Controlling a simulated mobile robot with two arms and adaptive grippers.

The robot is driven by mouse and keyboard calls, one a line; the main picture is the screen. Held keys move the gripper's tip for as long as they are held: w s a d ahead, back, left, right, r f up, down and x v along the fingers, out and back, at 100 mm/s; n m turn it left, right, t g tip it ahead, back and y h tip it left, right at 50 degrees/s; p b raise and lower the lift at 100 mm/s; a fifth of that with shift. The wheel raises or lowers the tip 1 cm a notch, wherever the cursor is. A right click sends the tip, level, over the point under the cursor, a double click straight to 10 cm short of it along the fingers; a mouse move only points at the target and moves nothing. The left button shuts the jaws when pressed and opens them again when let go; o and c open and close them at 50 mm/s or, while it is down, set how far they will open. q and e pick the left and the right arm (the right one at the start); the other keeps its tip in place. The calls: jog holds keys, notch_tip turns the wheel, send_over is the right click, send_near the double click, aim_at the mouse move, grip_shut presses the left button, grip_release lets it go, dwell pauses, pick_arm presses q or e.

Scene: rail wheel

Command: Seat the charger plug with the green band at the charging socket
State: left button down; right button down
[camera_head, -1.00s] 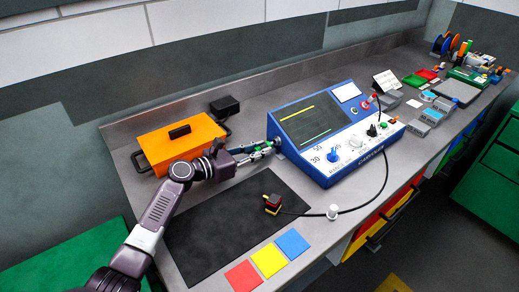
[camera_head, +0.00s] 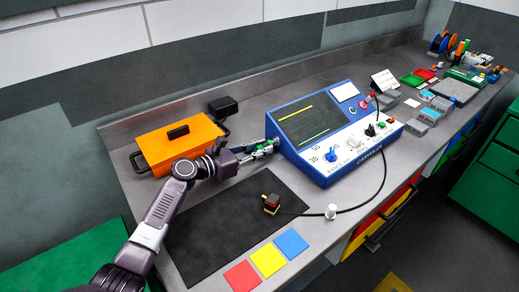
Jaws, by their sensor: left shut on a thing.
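My left gripper (camera_head: 265,147) is shut on a small plug and holds it just above the bench at the left side of the blue instrument (camera_head: 337,175). Only bits of green and white show between the fingers, so this looks like the charger plug with the green band (camera_head: 259,147). Its tip points right, toward the instrument's left side. A small light part (camera_head: 275,142) there may be the charging socket; I cannot tell whether the plug touches it or is inside it. My right gripper is not in view.
An orange case (camera_head: 180,143) and a black box (camera_head: 223,106) stand behind my left arm. A black mat (camera_head: 220,235) lies in front. A black block with red and yellow (camera_head: 271,203) sits on it, its cable running to the instrument. Coloured squares (camera_head: 268,260) lie at the front edge.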

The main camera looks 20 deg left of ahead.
pick_arm(q)
jog(key=shift+w+d, duration=0.25)
jog(key=shift+w, duration=0.05)
jog(key=c, duration=1.7)
grip_release()
jog(key=v, duration=1.2)
jog(key=shift+s, duration=0.1)
